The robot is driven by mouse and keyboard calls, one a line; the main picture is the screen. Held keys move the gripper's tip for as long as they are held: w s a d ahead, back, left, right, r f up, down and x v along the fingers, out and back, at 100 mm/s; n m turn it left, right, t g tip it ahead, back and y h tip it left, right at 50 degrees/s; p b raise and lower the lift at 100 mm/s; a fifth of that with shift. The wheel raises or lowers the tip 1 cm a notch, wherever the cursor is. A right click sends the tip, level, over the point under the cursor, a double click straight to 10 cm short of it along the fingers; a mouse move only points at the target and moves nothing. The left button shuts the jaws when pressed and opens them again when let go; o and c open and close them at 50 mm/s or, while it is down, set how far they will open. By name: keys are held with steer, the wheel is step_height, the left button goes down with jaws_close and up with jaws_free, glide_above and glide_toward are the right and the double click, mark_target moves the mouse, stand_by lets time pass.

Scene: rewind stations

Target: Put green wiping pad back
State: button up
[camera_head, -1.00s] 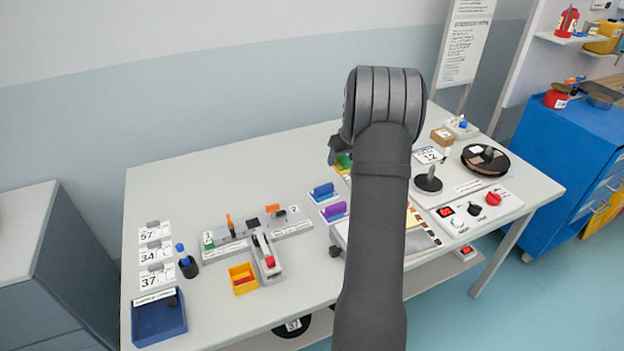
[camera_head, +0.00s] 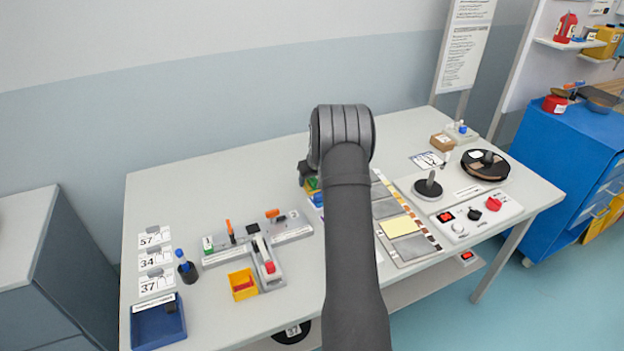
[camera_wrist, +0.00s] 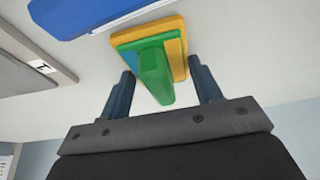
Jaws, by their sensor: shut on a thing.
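The green wiping pad (camera_wrist: 154,74) is between the two fingers of my gripper (camera_wrist: 163,80) in the wrist view, its green grip pointing toward the palm. A yellow slab edge (camera_wrist: 172,24) and a small blue patch show around its base; whether it touches what lies beneath I cannot tell. In the head view the pad (camera_head: 312,184) shows as a small green and yellow patch just left of my arm. My gripper is shut on the pad, and my arm hides most of it in the head view.
A blue pad (camera_wrist: 88,14) lies close beside the green one. A grey panel with a yellow sheet (camera_head: 401,225) lies right of my arm. An orange-levered fixture (camera_head: 262,243) and a yellow bin (camera_head: 242,284) stand to the left. The rear left tabletop is clear.

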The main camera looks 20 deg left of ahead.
steer(key=shift+f, duration=0.15)
steer(key=o, duration=0.9)
steer(key=shift+o, duration=0.2)
steer(key=v, duration=1.2)
